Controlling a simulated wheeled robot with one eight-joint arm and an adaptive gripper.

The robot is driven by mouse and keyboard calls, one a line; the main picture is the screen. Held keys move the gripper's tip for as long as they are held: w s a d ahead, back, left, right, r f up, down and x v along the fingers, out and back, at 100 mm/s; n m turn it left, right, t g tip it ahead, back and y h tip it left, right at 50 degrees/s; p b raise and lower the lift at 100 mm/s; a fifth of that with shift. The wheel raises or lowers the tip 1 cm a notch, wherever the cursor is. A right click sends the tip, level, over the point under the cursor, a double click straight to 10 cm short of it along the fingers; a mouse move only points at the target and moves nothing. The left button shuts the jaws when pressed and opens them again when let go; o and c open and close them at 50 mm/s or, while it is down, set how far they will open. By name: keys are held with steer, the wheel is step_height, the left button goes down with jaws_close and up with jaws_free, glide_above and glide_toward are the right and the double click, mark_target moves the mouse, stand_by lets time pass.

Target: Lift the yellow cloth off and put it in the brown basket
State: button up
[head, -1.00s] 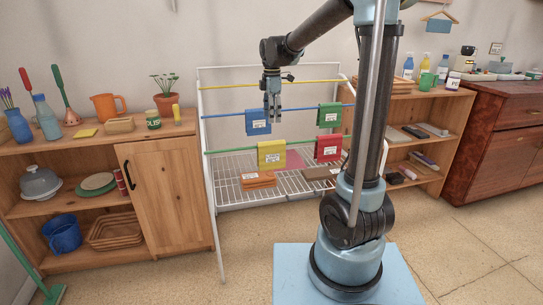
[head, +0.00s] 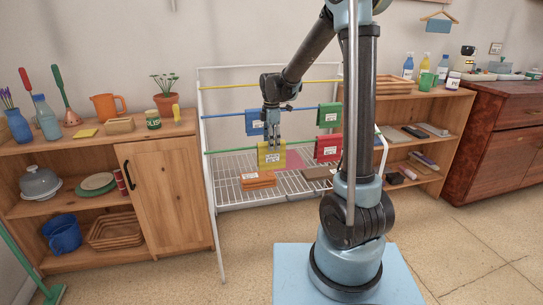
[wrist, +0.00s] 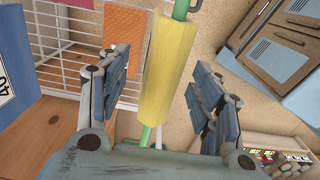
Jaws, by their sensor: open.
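The yellow cloth (head: 271,158) hangs folded over the green rail (head: 226,151) of the white drying rack, with a white label on its front. My gripper (head: 273,143) points down at the cloth's top edge and overlaps it in the head view. In the wrist view the yellow cloth (wrist: 168,70) lies between my two open fingers (wrist: 160,100), with gaps on both sides.
A blue cloth (head: 255,125) hangs behind my gripper. Green (head: 329,114) and red (head: 328,147) cloths hang to the right. Orange cloths (head: 258,180) lie on the wire shelf below.

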mark_target(271, 154)
step_height(271, 154, down, 5)
steer(key=shift+s+a+f, duration=0.1)
steer(key=shift+s, duration=0.05)
stand_by(0.4)
steer(key=c, duration=1.2)
